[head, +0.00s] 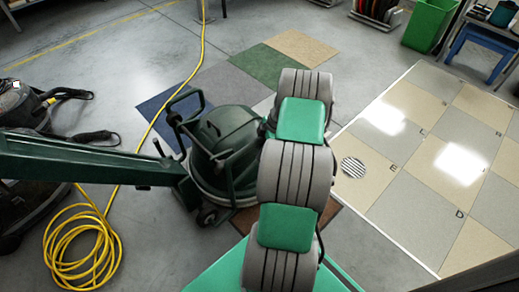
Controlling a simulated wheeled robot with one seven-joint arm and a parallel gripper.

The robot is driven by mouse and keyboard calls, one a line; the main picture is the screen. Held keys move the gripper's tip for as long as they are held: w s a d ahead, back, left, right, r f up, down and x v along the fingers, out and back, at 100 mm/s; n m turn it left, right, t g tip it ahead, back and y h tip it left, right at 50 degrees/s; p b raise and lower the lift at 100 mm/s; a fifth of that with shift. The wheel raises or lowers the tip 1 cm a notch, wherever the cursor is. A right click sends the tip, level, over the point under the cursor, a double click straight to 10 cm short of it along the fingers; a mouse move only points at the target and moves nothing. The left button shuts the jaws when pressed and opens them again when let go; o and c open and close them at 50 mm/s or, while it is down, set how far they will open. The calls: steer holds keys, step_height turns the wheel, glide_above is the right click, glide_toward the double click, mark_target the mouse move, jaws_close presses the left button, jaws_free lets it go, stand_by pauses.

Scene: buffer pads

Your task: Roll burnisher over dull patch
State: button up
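The burnisher (228,138) looks to be the dark green machine with a rounded housing and small wheels, left of the middle of the head view. A long green beam (90,160) runs from its left side out of the picture. The tiled floor panel (415,215) lies to its right, with tan and grey squares, some lettered, including E and D. Two bright reflections show on it; I cannot tell which square is the dull patch. My grey and green arm rises in front and partly hides the burnisher. My gripper cannot be made out.
Yellow cord (80,245) lies coiled at lower left and runs up past the burnisher. Coloured floor squares (270,65) lie behind it. A round striped grille (353,167) is at the panel's left edge. A green bin (430,22) and blue stool (482,42) stand at back right.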

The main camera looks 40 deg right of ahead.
jaws_close()
steer(key=shift+r, duration=0.1)
steer(key=shift+w+d, duration=0.1)
steer(key=shift+w, duration=0.05)
stand_by(0.9)
